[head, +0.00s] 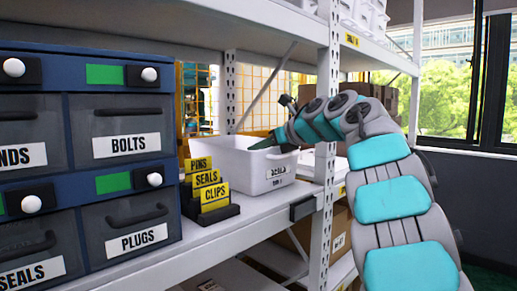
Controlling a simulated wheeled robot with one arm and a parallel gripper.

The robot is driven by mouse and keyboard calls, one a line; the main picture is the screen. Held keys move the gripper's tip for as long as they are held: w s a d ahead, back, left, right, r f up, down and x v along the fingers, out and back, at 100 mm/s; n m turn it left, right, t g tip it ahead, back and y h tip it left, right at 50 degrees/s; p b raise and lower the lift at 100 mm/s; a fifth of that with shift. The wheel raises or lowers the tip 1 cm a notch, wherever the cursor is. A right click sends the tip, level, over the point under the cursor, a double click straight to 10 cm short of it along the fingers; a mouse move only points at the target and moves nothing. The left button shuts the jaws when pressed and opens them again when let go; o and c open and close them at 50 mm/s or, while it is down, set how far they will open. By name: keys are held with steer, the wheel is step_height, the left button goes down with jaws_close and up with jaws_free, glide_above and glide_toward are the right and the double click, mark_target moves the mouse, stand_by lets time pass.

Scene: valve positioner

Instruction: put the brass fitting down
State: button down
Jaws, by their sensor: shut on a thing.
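My gripper (268,142) is at the white bin (250,172) on the shelf, reaching in from the right with its tip at the bin's open top. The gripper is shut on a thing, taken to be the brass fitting. The fitting itself cannot be made out. It is hidden by the gripper or the bin wall. The inside of the bin shows only in part, and its floor is hidden. The bin's front label is too small to read with certainty.
Yellow signs reading PINS, SEALS and CLIPS (210,192) stand left of the bin. A blue drawer cabinet (70,190) fills the left. A shelf upright (328,130) stands close to my arm. The shelf front (240,230) is partly clear. Cardboard boxes (350,92) are behind my arm.

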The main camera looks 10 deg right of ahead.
steer(key=shift+f+b, duration=0.35)
steer(key=shift+f, duration=0.25)
steer(key=c, duration=0.8)
jaws_free()
steer(key=shift+o, duration=0.2)
steer(key=shift+r+p, duration=0.5)
steer(key=shift+d+r, duration=0.15)
steer(key=shift+r, duration=0.2)
steer(key=b+v, duration=0.1)
steer(key=v, duration=1)
steer(key=shift+s+d, duration=0.15)
steer(key=shift+s, duration=0.25)
steer(key=shift+r, duration=0.2)
